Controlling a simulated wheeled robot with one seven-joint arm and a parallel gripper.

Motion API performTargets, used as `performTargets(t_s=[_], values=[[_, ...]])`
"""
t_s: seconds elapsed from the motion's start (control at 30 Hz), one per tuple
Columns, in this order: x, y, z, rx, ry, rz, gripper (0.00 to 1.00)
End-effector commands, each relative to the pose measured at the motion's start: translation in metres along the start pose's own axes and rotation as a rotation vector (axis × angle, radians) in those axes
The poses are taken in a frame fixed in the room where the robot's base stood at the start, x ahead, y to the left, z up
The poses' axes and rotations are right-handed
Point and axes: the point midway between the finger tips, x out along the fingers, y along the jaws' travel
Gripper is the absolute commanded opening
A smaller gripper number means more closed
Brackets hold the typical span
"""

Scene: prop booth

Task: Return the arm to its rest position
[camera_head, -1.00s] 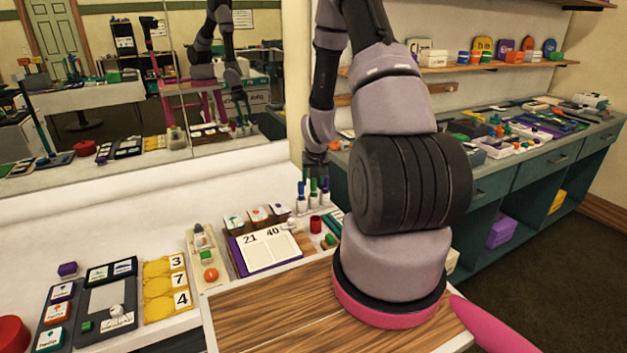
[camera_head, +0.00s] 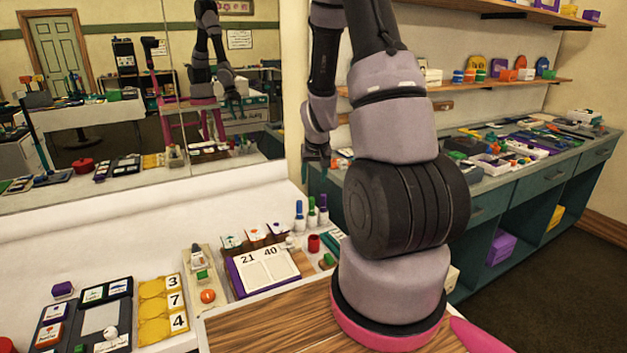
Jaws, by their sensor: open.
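My arm rises from its pink-ringed base (camera_head: 385,325) in the foreground, with its thick black and grey joints folded upward. Its forearm hangs down left of the upper arm. My gripper (camera_head: 317,156) is at the end of it, small and dark, pointing down above the back of the white table (camera_head: 130,205). It is open, with no object seen in it. Part of the upper arm runs out of the top of the picture. The arm's reflection shows in the mirror.
A board with 21 and 40 (camera_head: 265,272), a yellow number board (camera_head: 160,310) and a grey tray (camera_head: 98,318) are to the left. A mirror (camera_head: 120,100) stands behind; a teal counter (camera_head: 490,205) is at right.

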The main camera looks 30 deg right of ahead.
Motion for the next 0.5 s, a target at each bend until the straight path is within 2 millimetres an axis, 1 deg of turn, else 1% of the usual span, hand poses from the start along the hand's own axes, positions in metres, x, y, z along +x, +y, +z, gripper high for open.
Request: performTargets(t_s=[0.23, 0.3, 0.37, 0.47, 0.5], values=[[0.000, 0.000, 0.000, 0.000, 0.001, 0.000, 0.60], [-0.004, -0.002, -0.002, 0.002, 0.004, -0.004, 0.60], [-0.014, -0.005, -0.006, 0.005, 0.013, -0.013, 0.60], [-0.045, -0.017, -0.014, 0.018, 0.031, -0.044, 0.60], [-0.063, -0.022, -0.017, 0.025, 0.040, -0.061, 0.60]])
